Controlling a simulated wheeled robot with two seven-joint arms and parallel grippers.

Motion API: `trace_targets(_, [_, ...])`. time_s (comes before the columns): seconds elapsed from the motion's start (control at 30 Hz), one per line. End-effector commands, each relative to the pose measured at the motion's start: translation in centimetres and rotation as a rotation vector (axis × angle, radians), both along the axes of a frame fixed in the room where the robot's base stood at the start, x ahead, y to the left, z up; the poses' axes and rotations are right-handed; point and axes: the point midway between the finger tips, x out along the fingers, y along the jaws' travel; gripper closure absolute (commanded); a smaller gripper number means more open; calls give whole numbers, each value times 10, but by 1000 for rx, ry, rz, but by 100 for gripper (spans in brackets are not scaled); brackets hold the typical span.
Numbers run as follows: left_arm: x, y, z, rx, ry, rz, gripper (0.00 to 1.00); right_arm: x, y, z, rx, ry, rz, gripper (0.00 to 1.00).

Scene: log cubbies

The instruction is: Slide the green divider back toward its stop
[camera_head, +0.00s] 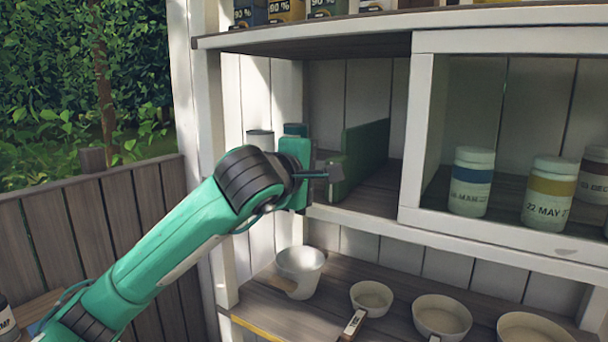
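The green divider (365,155) stands upright in the left cubby (375,200) of the middle shelf, running from the front toward the back. My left gripper (335,172) is at the divider's front end, with its dark fingers pointing right. The fingertips overlap the divider's front edge in the picture. I cannot tell whether they touch it or how far apart they are. My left wrist hides part of the cubby's left side. My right gripper is not in view.
A white post (417,130) separates the cubby from a right one with several labelled jars (470,182). Boxes (287,10) line the top shelf. A white pot (300,270) and several bowls (372,298) stand below.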

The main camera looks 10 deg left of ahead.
Motion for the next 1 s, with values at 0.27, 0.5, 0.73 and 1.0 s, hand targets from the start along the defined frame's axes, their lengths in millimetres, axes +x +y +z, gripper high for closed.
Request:
trace_targets(0.27, [-4,-12,-1,-1,-1,-2,100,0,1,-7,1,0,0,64])
trace_targets(0.5, [-5,-13,0,0,0,-1,100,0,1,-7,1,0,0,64])
trace_targets(0.73, [-5,-14,0,0,-1,-1,100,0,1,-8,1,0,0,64])
trace_targets(1.0, [-8,-23,-1,-1,-1,-3,100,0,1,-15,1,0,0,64])
